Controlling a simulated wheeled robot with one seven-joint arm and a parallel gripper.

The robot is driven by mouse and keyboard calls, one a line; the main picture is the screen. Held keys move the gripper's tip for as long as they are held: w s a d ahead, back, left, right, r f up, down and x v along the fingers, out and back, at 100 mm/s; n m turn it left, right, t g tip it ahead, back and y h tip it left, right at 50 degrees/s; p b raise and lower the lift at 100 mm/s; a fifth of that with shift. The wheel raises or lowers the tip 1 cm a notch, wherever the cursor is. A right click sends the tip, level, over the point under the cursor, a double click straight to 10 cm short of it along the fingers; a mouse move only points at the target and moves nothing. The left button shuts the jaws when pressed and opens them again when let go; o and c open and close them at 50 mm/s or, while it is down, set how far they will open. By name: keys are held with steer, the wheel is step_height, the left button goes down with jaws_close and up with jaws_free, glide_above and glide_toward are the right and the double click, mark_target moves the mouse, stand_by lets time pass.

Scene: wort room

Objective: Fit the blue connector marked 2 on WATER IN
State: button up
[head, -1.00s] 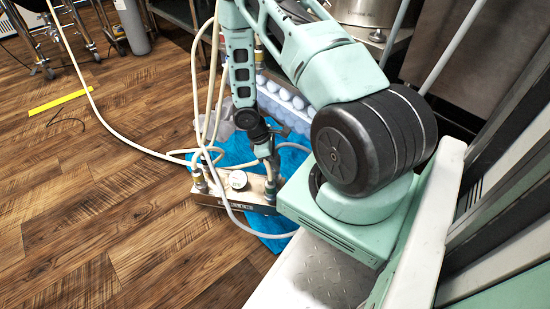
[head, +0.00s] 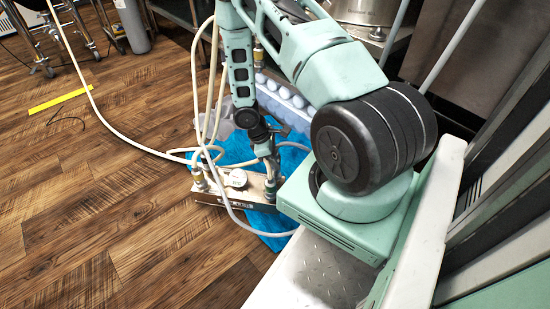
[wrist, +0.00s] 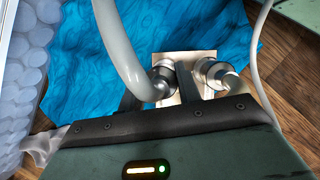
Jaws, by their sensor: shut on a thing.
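My gripper (wrist: 157,74) has its two dark fingers around a metal hose connector (wrist: 164,72) with a pale hose (wrist: 121,50) curving from it. No blue colour or number 2 can be read on it. It is over one end of a pale metal block; whether it is seated on a port is hidden. In the head view my gripper (head: 269,168) is at the right end of the plate unit (head: 236,199), partly hidden by my arm. A second fitting (wrist: 211,71) stands right beside the held connector. No WATER IN label is readable.
A crate of pale round-topped items (wrist: 20,80) stands close by. The wooden floor to the left is mostly clear.

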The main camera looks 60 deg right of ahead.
steer(key=shift+f+b, duration=0.9)
steer(key=shift+f, duration=0.35)
steer(key=o, duration=1.1)
steer(key=shift+o, duration=0.2)
steer(key=p+v, duration=0.9)
steer(key=v, duration=0.8)
steer(key=shift+r, duration=0.2)
